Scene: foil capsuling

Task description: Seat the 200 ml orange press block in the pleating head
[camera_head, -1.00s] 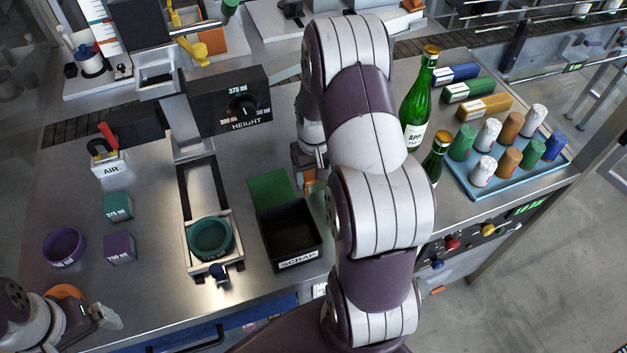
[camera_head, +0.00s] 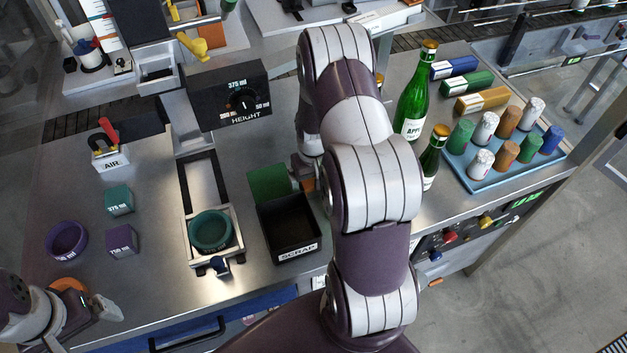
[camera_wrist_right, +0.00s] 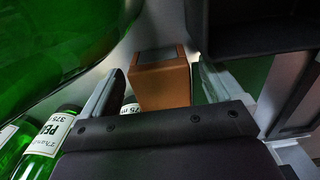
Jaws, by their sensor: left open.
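An orange-brown block (camera_wrist_right: 160,82) with a dark grey top shows in the right wrist view, between the fingers of my right gripper (camera_wrist_right: 158,85). Gaps show on both sides of it, so the fingers look open and apart from it; its depth relative to the tips is unclear. In the head view my right arm mostly hides that gripper, and a small orange patch shows by the green plate. My left gripper (camera_head: 106,308) is open and empty at the lower left. A slide fixture (camera_head: 237,247) holding a teal ring (camera_head: 210,231) stands before the HEIGHT box (camera_head: 228,93).
The SCRAP bin (camera_head: 297,253) stands beside the slide, near the right hand. Green bottles (camera_head: 411,107) stand right of my right arm. A teal block (camera_head: 119,200), a purple block (camera_head: 121,240) and a purple ring (camera_head: 67,241) sit on the left. A blue tray (camera_head: 461,176) holds several coloured capsules.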

